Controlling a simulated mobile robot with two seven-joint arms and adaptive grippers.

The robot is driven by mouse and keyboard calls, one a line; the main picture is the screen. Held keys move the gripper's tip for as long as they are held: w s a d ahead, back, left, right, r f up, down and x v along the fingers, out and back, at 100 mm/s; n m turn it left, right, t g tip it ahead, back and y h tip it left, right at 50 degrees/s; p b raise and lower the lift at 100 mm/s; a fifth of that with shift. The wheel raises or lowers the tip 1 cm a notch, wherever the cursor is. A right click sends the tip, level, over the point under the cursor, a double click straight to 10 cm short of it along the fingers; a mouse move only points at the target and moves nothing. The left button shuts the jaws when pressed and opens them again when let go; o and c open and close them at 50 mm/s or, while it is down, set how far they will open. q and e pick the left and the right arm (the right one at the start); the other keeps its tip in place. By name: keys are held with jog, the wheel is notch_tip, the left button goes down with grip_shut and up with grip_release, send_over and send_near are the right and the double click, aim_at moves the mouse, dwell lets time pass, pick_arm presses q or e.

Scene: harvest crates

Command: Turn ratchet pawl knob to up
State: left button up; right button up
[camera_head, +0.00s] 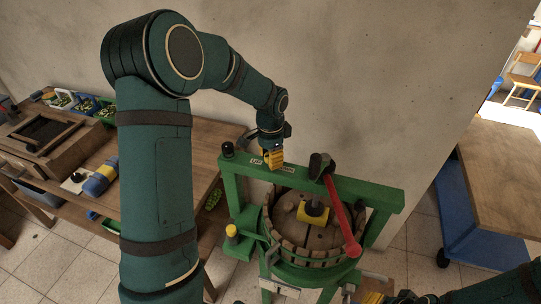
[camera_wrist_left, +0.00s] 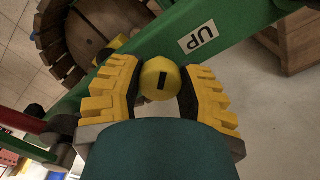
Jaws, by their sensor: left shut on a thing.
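The pawl knob is a round yellow knob (camera_wrist_left: 158,79) with a short dark mark on its face, on the green crossbeam (camera_head: 365,189) of the press. In the left wrist view it sits between my yellow fingers, with a white label reading UP (camera_wrist_left: 202,38) beside it on the beam. In the head view my left gripper (camera_head: 272,158) is at the left part of the crossbeam, shut on the knob, and hides it there. My right gripper (camera_head: 375,298) shows only partly at the bottom edge; its jaws cannot be made out.
A red lever (camera_head: 340,215) slopes down right of the left gripper, over the slatted wooden press basket (camera_head: 275,235). A wooden bench (camera_head: 200,150) with bins stands at left. A table with a blue side (camera_head: 500,170) stands at right.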

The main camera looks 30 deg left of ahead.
pick_arm(q)
jog(key=shift+f+m, duration=0.1)
jog(key=shift+m, duration=0.5)
jog(key=o, duration=1.2)
notch_tip(320, 180, up, 12)
jog(key=shift+r, duration=0.1)
